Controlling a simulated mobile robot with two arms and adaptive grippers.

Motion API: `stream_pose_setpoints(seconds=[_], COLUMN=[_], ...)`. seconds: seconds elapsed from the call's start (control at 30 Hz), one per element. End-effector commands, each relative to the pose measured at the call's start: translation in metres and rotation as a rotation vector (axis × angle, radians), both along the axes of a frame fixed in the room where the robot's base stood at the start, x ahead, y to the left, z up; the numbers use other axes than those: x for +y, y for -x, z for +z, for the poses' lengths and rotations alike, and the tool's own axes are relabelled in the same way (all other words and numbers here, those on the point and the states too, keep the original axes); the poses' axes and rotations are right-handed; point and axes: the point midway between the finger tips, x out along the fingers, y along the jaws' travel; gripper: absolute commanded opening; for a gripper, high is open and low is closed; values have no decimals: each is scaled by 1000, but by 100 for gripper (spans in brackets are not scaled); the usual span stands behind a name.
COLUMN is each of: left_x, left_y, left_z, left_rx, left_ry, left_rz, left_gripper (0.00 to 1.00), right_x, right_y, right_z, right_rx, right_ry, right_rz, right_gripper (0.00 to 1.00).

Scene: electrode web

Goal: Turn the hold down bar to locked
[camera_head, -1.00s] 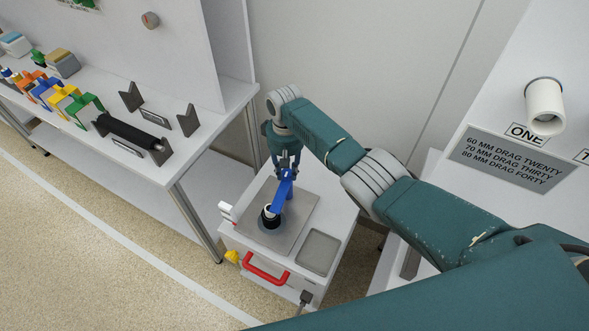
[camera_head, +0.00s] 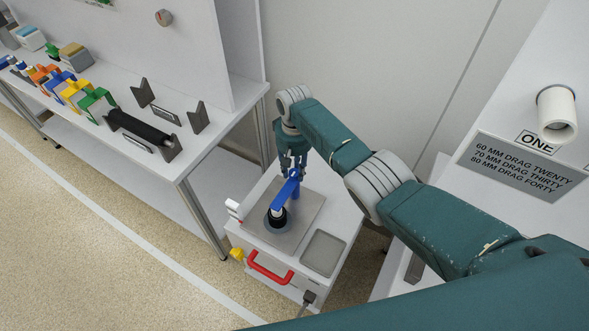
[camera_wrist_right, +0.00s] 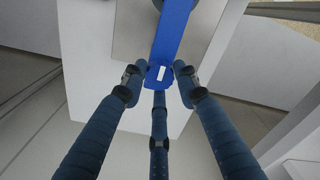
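The hold down bar is a blue bar (camera_head: 284,194) on a black round post (camera_head: 275,218), above a grey plate (camera_head: 293,232) on a small white cart. It points away from the post toward the back. My right gripper (camera_head: 291,166) is at the bar's far end. In the right wrist view, the fingers (camera_wrist_right: 157,80) are spread, with the end of the blue bar (camera_wrist_right: 172,35) between and just ahead of the two upper fingertips. I see gaps on both sides, and contact is not clear. The third finger is below the bar end. My left gripper is not in view.
The cart has a red handle (camera_head: 269,268), a yellow knob (camera_head: 237,254) and a grey tray (camera_head: 323,253). A white bench (camera_head: 190,160) with a black roller (camera_head: 140,128) and coloured brackets stands left. A panel with a drag sign (camera_head: 524,165) stands right.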

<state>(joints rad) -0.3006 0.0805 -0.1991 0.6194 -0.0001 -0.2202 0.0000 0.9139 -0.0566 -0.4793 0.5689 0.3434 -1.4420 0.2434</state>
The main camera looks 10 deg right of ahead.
Motion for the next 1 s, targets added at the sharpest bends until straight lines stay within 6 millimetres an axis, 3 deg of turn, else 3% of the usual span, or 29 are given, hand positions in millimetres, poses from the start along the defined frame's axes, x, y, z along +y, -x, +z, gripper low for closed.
stream_pose_setpoints(seconds=[0.47, 1.0], left_x=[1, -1], left_y=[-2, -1], left_z=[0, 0], left_rx=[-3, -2], left_ry=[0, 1], left_rz=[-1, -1], left_gripper=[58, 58], right_x=[0, 0], right_y=[0, -1], right_z=[8, 108], right_rx=[-1, -2], right_ry=[-1, -1], right_rz=[2, 1], right_gripper=[46, 46])
